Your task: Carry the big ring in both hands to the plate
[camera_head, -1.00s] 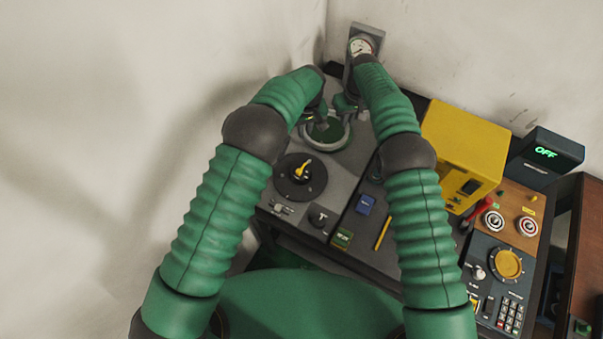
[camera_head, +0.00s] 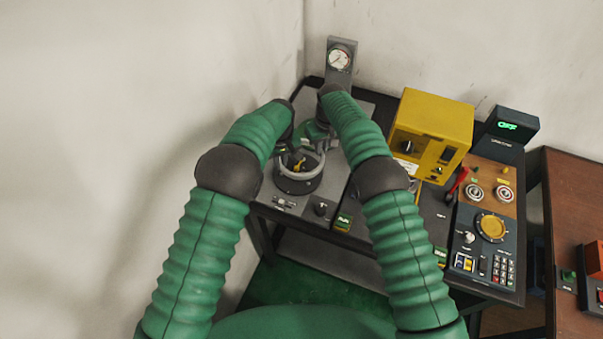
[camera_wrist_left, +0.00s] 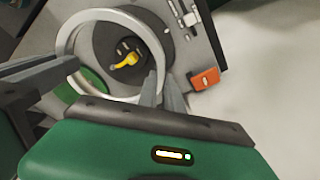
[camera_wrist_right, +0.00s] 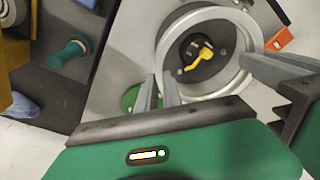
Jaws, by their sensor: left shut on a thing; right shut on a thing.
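The big ring (camera_head: 320,163) is pale grey and hangs over the dark round plate (camera_head: 297,186), which carries a yellow-handled knob (camera_head: 299,163). Through the ring, the plate shows in the left wrist view (camera_wrist_left: 132,78) and the right wrist view (camera_wrist_right: 222,65). My left gripper (camera_wrist_left: 161,88) is shut on one side of the ring's rim. My right gripper (camera_wrist_right: 160,92) is shut on the rim further round. The ring looks roughly level; its exact height above the plate cannot be told. In the head view my arms hide much of both grippers.
A green disc (camera_wrist_right: 130,98) lies on the grey bench top behind the plate. A gauge post (camera_head: 340,62) stands at the back. A yellow box (camera_head: 431,130) and a keypad panel (camera_head: 483,262) are to the right. The wall is close on the left.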

